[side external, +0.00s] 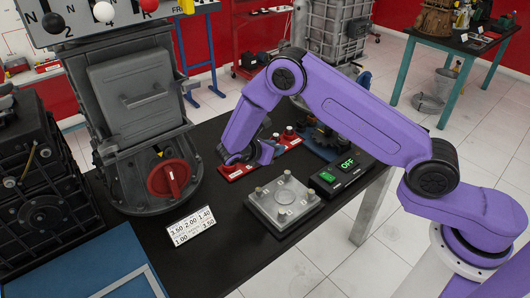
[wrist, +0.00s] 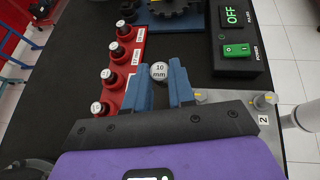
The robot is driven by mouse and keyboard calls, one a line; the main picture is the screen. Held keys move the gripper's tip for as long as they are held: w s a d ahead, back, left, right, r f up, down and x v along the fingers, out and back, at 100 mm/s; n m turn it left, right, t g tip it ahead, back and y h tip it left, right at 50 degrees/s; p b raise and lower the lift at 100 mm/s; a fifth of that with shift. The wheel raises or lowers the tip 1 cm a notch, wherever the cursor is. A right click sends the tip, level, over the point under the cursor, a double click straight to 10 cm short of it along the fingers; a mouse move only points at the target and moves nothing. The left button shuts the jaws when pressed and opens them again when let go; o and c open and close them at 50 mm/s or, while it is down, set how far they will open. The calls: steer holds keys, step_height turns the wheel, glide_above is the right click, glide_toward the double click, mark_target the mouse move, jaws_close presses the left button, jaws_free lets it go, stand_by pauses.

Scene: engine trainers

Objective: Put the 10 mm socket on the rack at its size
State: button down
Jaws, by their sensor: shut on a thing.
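The 10 mm socket (wrist: 159,72) is a grey round piece, its top marked "10 mm", seen from above in the wrist view. My gripper (wrist: 161,84) has its two blue fingers on either side of it and is shut on it. The red rack (wrist: 139,40) is just left of the fingers, with several dark, round-topped pieces in a row along it and white labels beside them.
A metal plate with posts (side external: 284,203) and a power box reading OFF (side external: 341,176) stand right of the rack. A dark gear on a blue base (wrist: 178,18) lies beyond. A large grey machine with a red knob (side external: 169,178) stands left. The black bench front is partly clear.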

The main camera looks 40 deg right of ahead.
steer(key=s+d+r+m+g, duration=0.25)
steer(key=s+m+g, duration=0.35)
steer(key=s, duration=0.9)
steer(key=s+a+m+g+y, duration=0.8)
steer(key=m+y, duration=0.6)
steer(key=m, duration=0.3)
steer(key=w+a+r+m+t+y, duration=0.1)
steer(key=w+a+m+t+y, duration=0.4)
steer(key=w+m+t+y, duration=0.45)
steer(key=w+d+r+m+t+h, duration=0.25)
steer(key=w+d+m+t, duration=0.5)
steer(key=w+m, duration=0.45)
steer(key=shift+m+t, duration=0.25)
steer(key=shift+t, duration=0.15)
steer(key=w+a+f, duration=0.1)
steer(key=w+f, duration=0.2)
steer(key=w, duration=0.1)
steer(key=w+a+f, duration=0.1)
steer(key=w+f, duration=0.2)
steer(key=w, duration=0.2)
steer(key=w+a+f, duration=0.1)
steer(key=w+f, duration=0.2)
steer(key=w, duration=0.1)
steer(key=shift+w+a+f, duration=0.25)
steer(key=shift+w, duration=0.15)
steer(key=shift+f, duration=1.45)
